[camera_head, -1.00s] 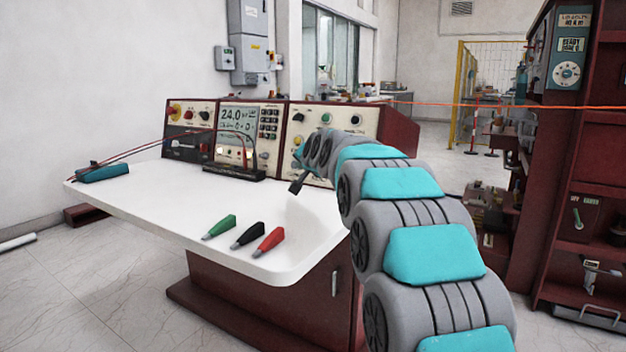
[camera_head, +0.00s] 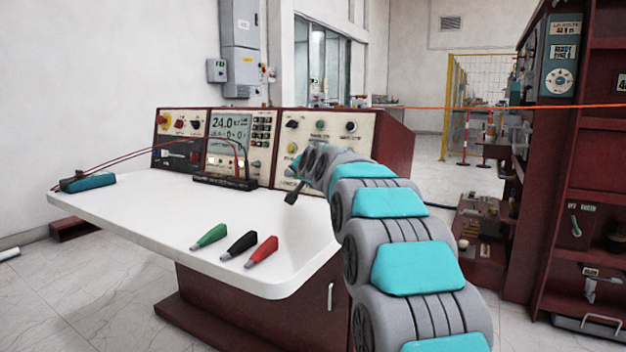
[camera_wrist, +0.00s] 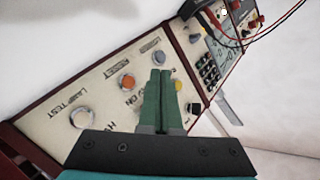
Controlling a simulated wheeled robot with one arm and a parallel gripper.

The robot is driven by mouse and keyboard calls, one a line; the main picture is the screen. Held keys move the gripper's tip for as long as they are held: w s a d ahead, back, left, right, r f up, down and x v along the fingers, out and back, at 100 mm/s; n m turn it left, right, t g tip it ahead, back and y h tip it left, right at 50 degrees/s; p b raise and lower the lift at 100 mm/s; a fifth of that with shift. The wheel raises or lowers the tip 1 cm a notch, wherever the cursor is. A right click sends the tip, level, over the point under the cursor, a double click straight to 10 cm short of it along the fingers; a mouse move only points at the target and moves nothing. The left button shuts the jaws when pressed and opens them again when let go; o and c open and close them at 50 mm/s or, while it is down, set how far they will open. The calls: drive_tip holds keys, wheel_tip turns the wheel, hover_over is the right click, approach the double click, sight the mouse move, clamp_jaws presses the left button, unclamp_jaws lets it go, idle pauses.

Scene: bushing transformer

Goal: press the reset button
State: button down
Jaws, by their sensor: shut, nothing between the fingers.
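The right panel of the desk console (camera_head: 328,137) carries several round knobs and buttons. In the wrist view this panel (camera_wrist: 60,105) has an orange button (camera_wrist: 127,82), a pale button (camera_wrist: 82,118) by "LAMP TEST", a yellow button (camera_wrist: 176,85) and a black knob (camera_wrist: 193,108). Which one is the reset button I cannot tell, as the small labels are blurred. My gripper (camera_wrist: 160,73) is shut and empty, its green fingers together in front of the panel, partly covering it. In the head view my gripper (camera_head: 291,197) is a small dark tip over the desk, apart from the panel face.
The white desk top (camera_head: 140,215) holds green (camera_head: 210,236), black (camera_head: 240,243) and red (camera_head: 262,251) probes near its front. A teal box (camera_head: 88,182) with red leads lies at the left. A dark red cabinet (camera_head: 575,215) stands right. An orange line (camera_head: 480,107) crosses the back.

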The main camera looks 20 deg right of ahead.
drive_tip(key=w+d, duration=0.1)
drive_tip(key=w+d+f, duration=0.1)
drive_tip(key=w+d, duration=0.2)
drive_tip(key=shift+w+d+f, duration=0.3)
drive_tip(key=shift+d+f, duration=0.05)
drive_tip(key=shift+w+d, duration=0.1)
idle(1.8)
drive_tip(key=shift+w+d, duration=0.2)
drive_tip(key=shift+w+d+f, duration=0.25)
drive_tip(key=shift+w+d, duration=0.1)
drive_tip(key=shift+d, duration=0.05)
idle(0.9)
drive_tip(key=shift+a+r, duration=0.1)
drive_tip(key=shift+s+a+r, duration=0.15)
drive_tip(key=shift+s+a, duration=0.35)
drive_tip(key=shift+s, duration=0.1)
drive_tip(key=shift+a, duration=0.1)
idle(0.3)
